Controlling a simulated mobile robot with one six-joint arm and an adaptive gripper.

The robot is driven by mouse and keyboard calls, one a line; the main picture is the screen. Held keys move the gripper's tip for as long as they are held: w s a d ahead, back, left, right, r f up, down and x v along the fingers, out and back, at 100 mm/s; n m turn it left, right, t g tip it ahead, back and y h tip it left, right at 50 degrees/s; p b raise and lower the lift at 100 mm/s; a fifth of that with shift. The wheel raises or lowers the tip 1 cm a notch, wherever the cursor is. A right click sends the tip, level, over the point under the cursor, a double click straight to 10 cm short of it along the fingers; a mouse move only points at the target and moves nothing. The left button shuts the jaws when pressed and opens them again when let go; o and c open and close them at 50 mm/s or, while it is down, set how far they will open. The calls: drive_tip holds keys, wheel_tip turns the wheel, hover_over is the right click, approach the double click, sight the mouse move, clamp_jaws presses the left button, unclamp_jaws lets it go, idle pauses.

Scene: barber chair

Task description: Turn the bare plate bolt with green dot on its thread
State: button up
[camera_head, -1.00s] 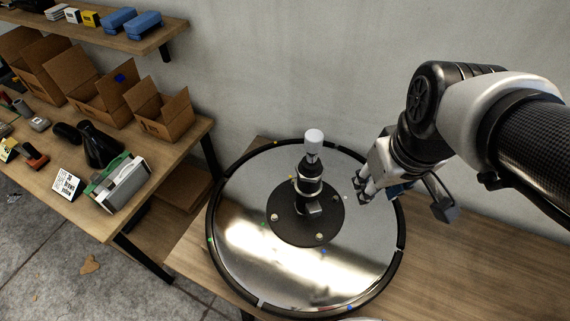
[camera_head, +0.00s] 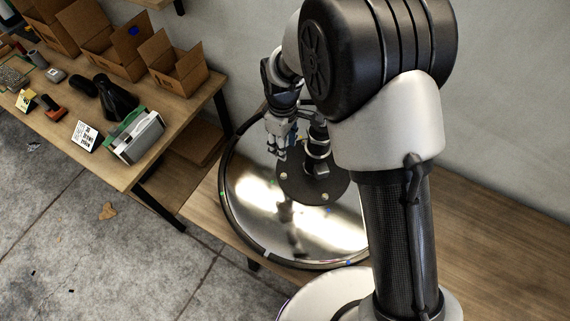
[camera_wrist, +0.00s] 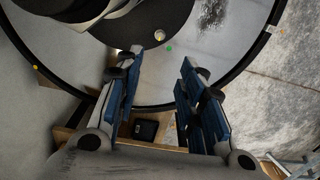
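The bare plate bolt (camera_wrist: 160,35) is a small pale round head near the edge of the black base plate (camera_wrist: 125,32), with a green dot (camera_wrist: 169,48) beside it on the shiny disc. In the head view a matching bolt (camera_head: 284,176) sits at the left edge of the black base plate (camera_head: 312,192). My gripper (camera_head: 277,152) hangs over that left side of the plate. In the wrist view its blue-padded fingers (camera_wrist: 161,62) are spread and empty, with the bolt showing beyond the tips, between their lines. The bolt's thread is not visible.
The shiny disc (camera_head: 250,205) has a raised black rim and rests on a wooden bench (camera_head: 470,220). A black column (camera_head: 318,150) rises from the plate close to my gripper. Another bolt (camera_head: 327,196) sits at the plate's front. A side table (camera_head: 150,85) holds boxes.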

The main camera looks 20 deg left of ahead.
sight(284, 175)
wheel_tip(284, 175, down, 17)
drive_tip(key=b, duration=0.3)
drive_tip(key=shift+r, duration=0.2)
clamp_jaws()
idle(0.4)
